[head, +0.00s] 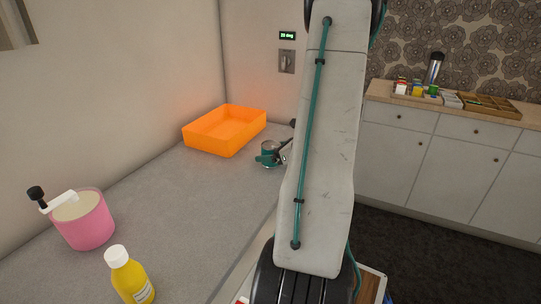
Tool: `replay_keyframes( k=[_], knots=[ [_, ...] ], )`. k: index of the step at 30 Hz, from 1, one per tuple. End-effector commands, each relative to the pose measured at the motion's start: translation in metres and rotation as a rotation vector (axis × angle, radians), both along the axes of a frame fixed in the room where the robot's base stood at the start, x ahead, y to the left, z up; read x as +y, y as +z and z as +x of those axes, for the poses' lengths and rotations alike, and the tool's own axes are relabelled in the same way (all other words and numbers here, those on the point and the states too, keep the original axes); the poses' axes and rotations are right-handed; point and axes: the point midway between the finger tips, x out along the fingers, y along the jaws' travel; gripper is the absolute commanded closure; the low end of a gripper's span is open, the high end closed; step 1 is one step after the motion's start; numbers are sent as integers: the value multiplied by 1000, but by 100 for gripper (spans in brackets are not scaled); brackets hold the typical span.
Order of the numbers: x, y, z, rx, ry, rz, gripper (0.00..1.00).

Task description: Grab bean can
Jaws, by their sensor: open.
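I cannot pick out a bean can for certain in the head view. A small teal and grey metal item (268,155) stands towards the far end of the grey counter. Black parts stick out from its right side, and my arm hides what lies further right. I cannot tell what it is. A pink pot (85,222) with a white and black crank-like handle stands at the left. My upper arm fills the middle of the view. I cannot make out my gripper.
An orange open bin (219,139) sits at the counter's far end. A yellow bottle with a white cap (131,278) stands at the near edge. At the right, small coloured containers (416,89), a flask (434,69) and a divided wooden tray (490,106) sit on a cabinet. The counter's middle is clear.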

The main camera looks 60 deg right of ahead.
Motion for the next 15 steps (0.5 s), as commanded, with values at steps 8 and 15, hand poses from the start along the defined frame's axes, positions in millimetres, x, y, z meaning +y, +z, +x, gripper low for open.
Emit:
replay_keyframes(
  k=[8, 15],
  knots=[
    [1, 0, 1, -1, 2, 0, 72],
    [1, 1, 1, -1, 3, -1, 72]
  ],
)
